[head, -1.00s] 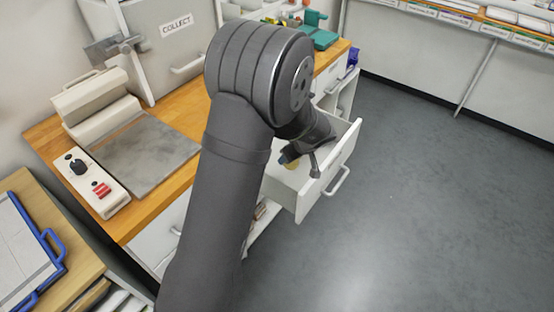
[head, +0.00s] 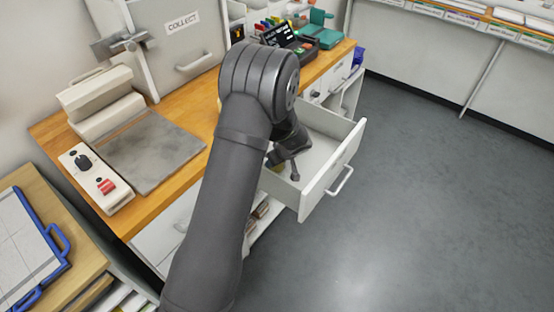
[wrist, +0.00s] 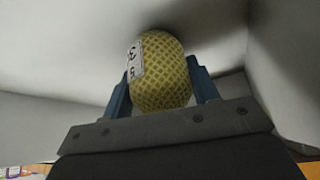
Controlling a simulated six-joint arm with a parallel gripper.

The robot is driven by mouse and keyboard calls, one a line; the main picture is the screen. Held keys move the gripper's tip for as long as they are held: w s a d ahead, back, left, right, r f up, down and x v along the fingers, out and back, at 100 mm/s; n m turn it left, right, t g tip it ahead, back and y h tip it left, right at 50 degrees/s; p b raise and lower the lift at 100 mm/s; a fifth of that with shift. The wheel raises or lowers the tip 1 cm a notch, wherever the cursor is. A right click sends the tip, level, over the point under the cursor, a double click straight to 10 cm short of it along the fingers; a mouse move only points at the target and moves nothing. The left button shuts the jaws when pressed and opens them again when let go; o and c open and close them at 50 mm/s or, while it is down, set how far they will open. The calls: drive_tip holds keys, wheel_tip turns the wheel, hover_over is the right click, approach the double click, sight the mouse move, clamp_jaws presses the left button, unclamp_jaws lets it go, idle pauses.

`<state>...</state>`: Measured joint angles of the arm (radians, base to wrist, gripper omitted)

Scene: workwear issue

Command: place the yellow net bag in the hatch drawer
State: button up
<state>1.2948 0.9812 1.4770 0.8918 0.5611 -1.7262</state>
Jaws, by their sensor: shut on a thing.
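The yellow net bag (wrist: 160,75), rounded with a white printed label, sits between the two blue fingers of my gripper (wrist: 161,84) in the wrist view. The fingers are shut on its sides. In the head view my gripper (head: 274,160) points down inside the open white drawer (head: 330,177), near its left side.
The drawer's right part is empty. A wooden counter (head: 180,198) holds a grey plate scale (head: 150,150), a dark device with a screen (head: 283,37) and a teal item (head: 316,30). A COLLECT hatch (head: 180,45) stands behind. Grey floor lies open at right.

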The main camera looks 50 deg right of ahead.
drive_tip(key=shift+f, duration=0.15)
drive_tip(key=o, duration=1)
drive_tip(key=v, duration=1.2)
drive_tip(key=shift+w, duration=0.1)
drive_tip(key=x, duration=1.2)
drive_tip(key=shift+r, duration=1.1)
